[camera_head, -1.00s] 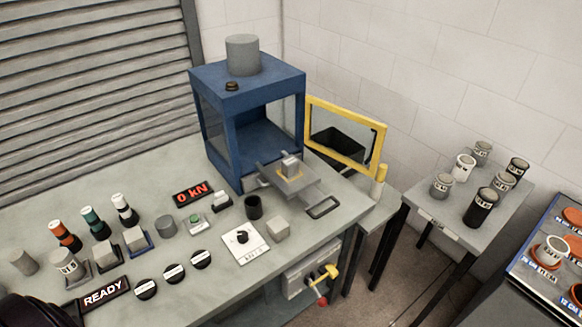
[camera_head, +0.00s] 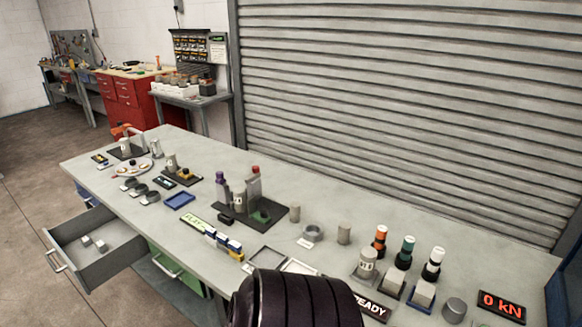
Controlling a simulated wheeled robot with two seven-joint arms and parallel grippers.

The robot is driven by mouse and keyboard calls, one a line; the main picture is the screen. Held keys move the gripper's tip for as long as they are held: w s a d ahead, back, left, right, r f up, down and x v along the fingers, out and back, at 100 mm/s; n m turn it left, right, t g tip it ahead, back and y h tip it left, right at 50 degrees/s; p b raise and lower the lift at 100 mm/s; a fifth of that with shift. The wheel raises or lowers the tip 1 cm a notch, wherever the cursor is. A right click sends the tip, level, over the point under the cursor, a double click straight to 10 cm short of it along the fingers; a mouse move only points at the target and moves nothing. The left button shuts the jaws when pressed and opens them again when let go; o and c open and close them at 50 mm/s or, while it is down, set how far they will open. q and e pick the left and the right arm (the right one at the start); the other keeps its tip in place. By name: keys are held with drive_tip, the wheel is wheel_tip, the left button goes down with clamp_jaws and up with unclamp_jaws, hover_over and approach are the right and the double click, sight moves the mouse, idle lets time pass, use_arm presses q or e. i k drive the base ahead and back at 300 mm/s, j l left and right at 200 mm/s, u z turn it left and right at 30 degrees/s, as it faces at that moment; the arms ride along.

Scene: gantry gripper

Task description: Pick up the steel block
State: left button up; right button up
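I cannot tell for sure which piece is the steel block. Two grey blocks stand at the right of the bench, a left one (camera_head: 395,283) and a right one (camera_head: 424,293), in front of the teal-topped and white-topped bottles. Small light grey pieces (camera_head: 94,244) lie in the open drawer (camera_head: 110,255) at the left front of the bench. A dark ribbed part of my own arm covers the bottom middle of the view and hides the bench edge there. Neither gripper shows.
The long grey bench (camera_head: 330,210) carries several fixtures, a blue tray (camera_head: 180,201), grey cylinders and a READY sign (camera_head: 371,307). The drawer sticks out past the bench front. A red cabinet (camera_head: 130,100) stands farther back left. Floor at the left is free.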

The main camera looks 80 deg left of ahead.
sight(85, 241)
drive_tip(key=k+u, duration=0.15)
drive_tip(key=u, duration=4.05)
drive_tip(key=z, duration=0.35)
drive_tip(key=i+j+z, duration=0.75)
drive_tip(key=j, duration=0.2)
